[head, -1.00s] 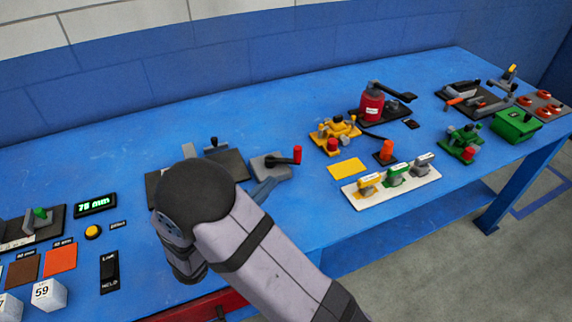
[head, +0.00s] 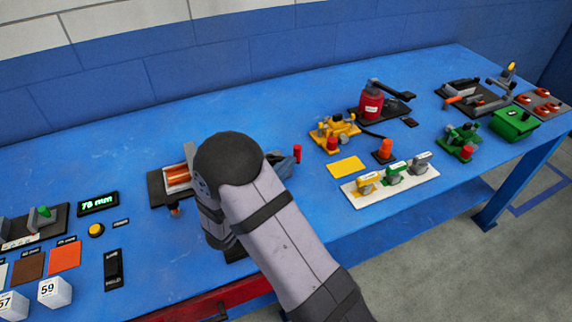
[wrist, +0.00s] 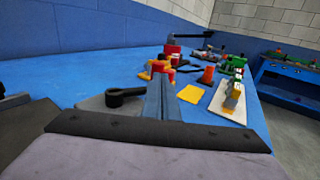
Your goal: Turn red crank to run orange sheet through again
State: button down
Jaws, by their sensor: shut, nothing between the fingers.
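The red crank handle (head: 297,153) stands upright at the right side of a dark machine (head: 157,190) in the head view. An orange strip (head: 178,175) shows on the machine, left of my arm; I cannot tell whether it is the sheet. My gripper (head: 285,158) is shut and empty, its fingers close beside the red handle; contact cannot be made out. In the wrist view its fingers (wrist: 160,85) point forward, with the black crank arm (wrist: 126,95) just left of them. My arm hides most of the machine and crank base.
An orange square (head: 65,256) and brown square (head: 28,267) lie at the left, near white numbered blocks (head: 55,293). A display (head: 98,203) reads 75 mm. A yellow sheet (head: 346,167) and a white panel with handles (head: 392,187) lie right of the crank.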

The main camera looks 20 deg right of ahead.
aim_at(294, 153)
jog(key=shift+d, duration=0.15)
jog(key=shift+x, duration=0.8)
jog(key=shift+b+x, duration=0.45)
jog(key=shift+x, duration=0.8)
jog(key=shift+w+d+b, duration=0.6)
jog(key=shift+w+d, duration=0.3)
jog(key=shift+w, duration=0.3)
jog(key=shift+w+d+b, duration=0.25)
jog(key=shift+w+b, duration=0.4)
jog(key=shift+w, duration=0.45)
jog(key=shift+w+n+t, duration=0.2)
jog(key=shift+n+t, duration=0.1)
jog(key=shift+t, duration=0.1)
jog(key=shift+y, duration=0.3)
jog(key=shift+s, duration=0.1)
